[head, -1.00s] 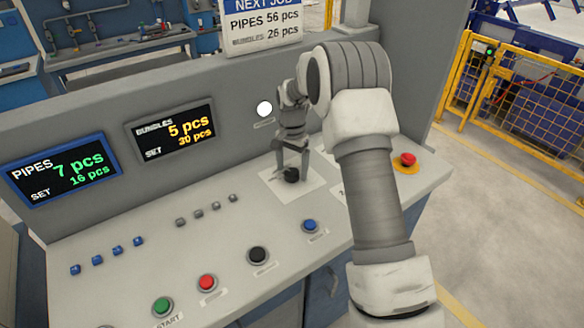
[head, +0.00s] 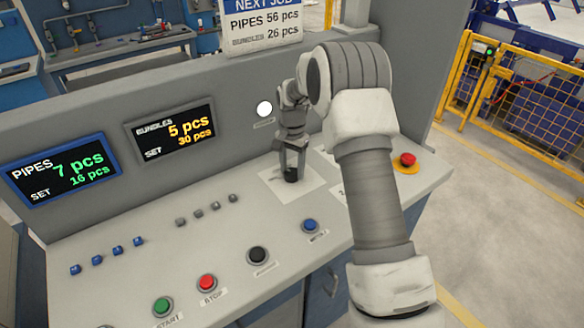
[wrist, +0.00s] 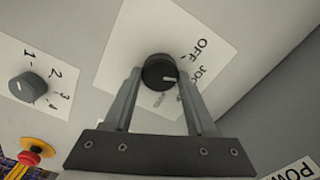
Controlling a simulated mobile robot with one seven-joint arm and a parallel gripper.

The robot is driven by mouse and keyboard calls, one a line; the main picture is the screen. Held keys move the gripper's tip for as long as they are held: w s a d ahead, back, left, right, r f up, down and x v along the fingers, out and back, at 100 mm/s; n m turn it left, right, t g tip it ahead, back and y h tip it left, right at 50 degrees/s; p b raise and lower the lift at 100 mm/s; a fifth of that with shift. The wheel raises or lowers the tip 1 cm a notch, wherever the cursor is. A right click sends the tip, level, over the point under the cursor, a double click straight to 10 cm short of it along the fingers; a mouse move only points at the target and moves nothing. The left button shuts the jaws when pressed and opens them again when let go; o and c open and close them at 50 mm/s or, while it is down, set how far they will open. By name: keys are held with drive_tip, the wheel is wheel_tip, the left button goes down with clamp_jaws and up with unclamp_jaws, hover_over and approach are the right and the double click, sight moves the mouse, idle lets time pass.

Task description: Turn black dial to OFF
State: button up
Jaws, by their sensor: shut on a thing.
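The black dial (wrist: 158,68) sits on a white label plate (wrist: 118,72) printed with OFF, JOG and a third word I cannot read. The pale mark on the dial points right, nearer to JOG than to OFF. My gripper (wrist: 160,82) is shut on the dial, one finger on each side. In the head view my gripper (head: 291,166) reaches down to the panel, and the dial (head: 291,176) shows small and dark between its fingertips. The fingers hide part of the dial there.
A numbered grey dial (wrist: 27,87) and a red emergency button (wrist: 38,147) are beside it in the wrist view. The head view shows the red emergency button (head: 407,160) at right, a blue button (head: 310,226), a black button (head: 257,255) and two counter screens.

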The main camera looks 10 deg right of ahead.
sight(292, 171)
drive_tip(key=n, duration=0.4)
drive_tip(key=shift+n, duration=1.9)
drive_tip(key=o, duration=1.4)
drive_tip(key=shift+r, duration=0.1)
drive_tip(key=shift+r+p, duration=0.35)
drive_tip(key=shift+r, duration=8.3)
